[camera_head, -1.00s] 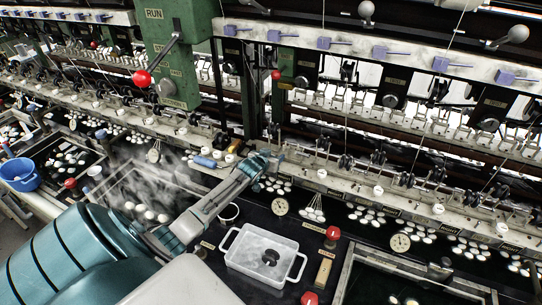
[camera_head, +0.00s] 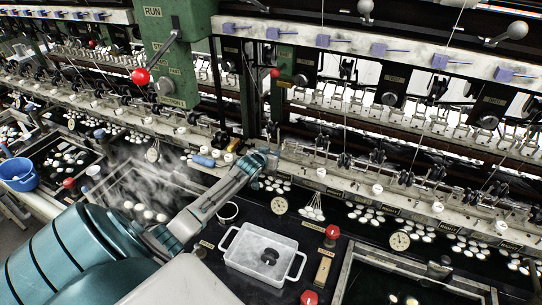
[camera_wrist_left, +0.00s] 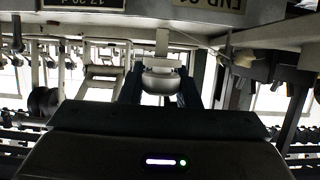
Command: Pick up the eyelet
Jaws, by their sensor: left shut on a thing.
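My left gripper (camera_head: 264,157) reaches over the long pale rail of the machine at the middle of the head view. In the left wrist view its two dark fingers (camera_wrist_left: 160,90) are shut on a small white rounded piece, the eyelet (camera_wrist_left: 161,78). A pale upright strip (camera_wrist_left: 162,42) lines up with the eyelet there; I cannot tell whether they touch. In the head view the gripper hides the held eyelet. Similar white pieces stand along the rail, one left of the gripper (camera_head: 229,158) and one to its right (camera_head: 321,173). My right gripper is not in view.
A white two-handled tray (camera_head: 235,262) with dark items stands in front on the dark bench. Red knobs (camera_head: 332,232), a round dial (camera_head: 279,205) and a white ring-shaped cup (camera_head: 228,212) are close by. Steam drifts over the basin at left. A blue bucket (camera_head: 19,174) is far left.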

